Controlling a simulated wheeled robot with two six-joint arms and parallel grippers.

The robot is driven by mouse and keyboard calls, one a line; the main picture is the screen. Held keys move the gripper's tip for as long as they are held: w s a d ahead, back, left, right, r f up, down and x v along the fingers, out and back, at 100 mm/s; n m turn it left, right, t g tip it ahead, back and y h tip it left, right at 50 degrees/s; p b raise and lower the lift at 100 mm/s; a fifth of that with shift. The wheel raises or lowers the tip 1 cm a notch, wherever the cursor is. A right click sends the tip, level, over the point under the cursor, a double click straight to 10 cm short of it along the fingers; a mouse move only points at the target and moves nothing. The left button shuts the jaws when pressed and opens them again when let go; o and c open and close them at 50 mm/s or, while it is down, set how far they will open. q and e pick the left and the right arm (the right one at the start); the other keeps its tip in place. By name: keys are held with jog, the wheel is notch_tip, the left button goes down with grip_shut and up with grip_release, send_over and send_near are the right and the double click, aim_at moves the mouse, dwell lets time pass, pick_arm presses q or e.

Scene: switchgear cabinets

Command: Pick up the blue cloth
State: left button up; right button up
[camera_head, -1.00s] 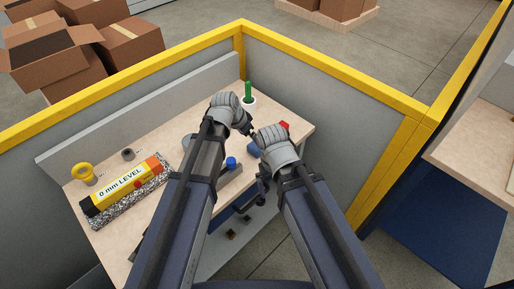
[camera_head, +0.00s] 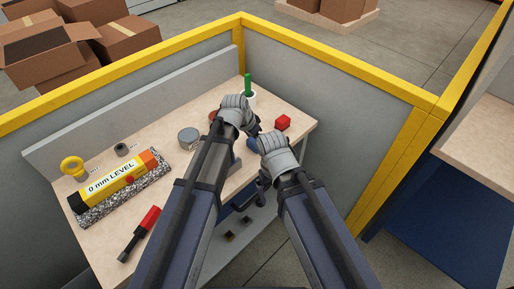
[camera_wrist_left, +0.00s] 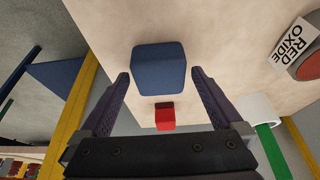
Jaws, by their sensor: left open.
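The blue cloth (camera_wrist_left: 160,62) looks like a folded, rounded block lying on the wooden bench top. In the left wrist view it sits between and just beyond the fingertips of my open left gripper (camera_wrist_left: 161,78), with nothing held. In the head view only a small blue part of the cloth (camera_head: 252,146) shows between my two arms. My left gripper (camera_head: 257,131) is above and beside it there.
A red block (camera_head: 283,122) is close behind the cloth. Yellow-railed panels (camera_head: 330,70) enclose the back.

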aim_at(257, 139)
pick_arm(q)
jog(key=shift+f, duration=0.2)
jog(key=c, duration=1.4)
jog(key=shift+r, duration=0.15)
notch_tip(257, 139, up, 10)
jog(key=p, duration=1)
jog(key=o, duration=1)
jog(key=shift+c, duration=0.2)
jog(key=c, duration=0.7)
